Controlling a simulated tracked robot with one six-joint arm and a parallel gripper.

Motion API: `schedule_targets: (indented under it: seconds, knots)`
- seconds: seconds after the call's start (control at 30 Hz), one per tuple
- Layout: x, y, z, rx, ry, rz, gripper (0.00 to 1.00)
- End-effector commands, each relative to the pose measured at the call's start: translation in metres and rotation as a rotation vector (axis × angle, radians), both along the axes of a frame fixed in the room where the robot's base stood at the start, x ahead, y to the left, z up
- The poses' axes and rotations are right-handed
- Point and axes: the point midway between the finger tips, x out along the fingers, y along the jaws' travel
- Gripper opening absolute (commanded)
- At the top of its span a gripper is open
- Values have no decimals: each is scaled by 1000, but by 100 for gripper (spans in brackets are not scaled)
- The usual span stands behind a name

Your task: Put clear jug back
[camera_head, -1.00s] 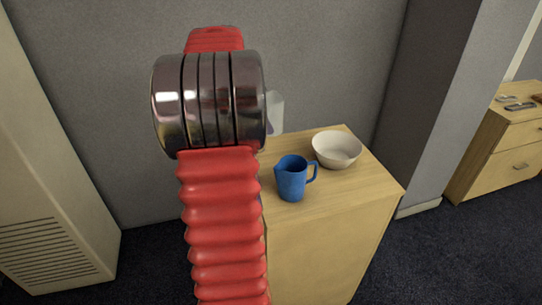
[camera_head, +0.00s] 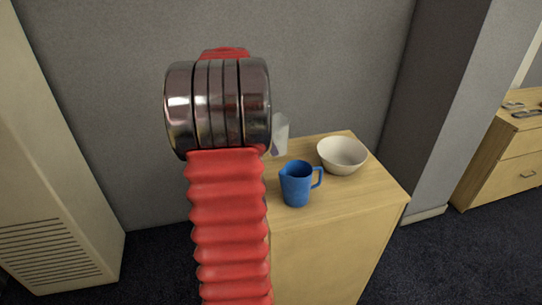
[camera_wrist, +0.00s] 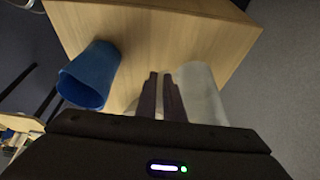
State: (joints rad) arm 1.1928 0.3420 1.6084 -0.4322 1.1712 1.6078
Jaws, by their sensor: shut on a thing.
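The clear jug (camera_head: 281,134) shows in the head view as a pale, translucent shape at the back left of the wooden cabinet (camera_head: 330,222), partly hidden by my arm. In the wrist view the clear jug (camera_wrist: 203,92) is just right of my gripper's fingers. My gripper (camera_wrist: 162,76) is nearly closed, with a thin pale part between the fingers, shut on the jug at its side, apparently the handle. The gripper is hidden behind my arm in the head view. I cannot tell whether the jug's base touches the cabinet top.
A blue jug (camera_head: 296,185) stands near the cabinet's front edge, and also shows left of the fingers in the wrist view (camera_wrist: 90,76). A cream bowl (camera_head: 342,157) sits behind it, to the right. A grey wall (camera_head: 320,60) rises behind. Another cabinet (camera_head: 505,160) stands far right.

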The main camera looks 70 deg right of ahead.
Motion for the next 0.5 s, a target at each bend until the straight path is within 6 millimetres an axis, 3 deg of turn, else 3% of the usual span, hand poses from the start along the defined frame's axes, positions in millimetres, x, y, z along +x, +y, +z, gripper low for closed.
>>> schedule_targets:
  seconds: [0.5]
  knots:
    - [0, 0, -37, -1, 0, 0, 0]
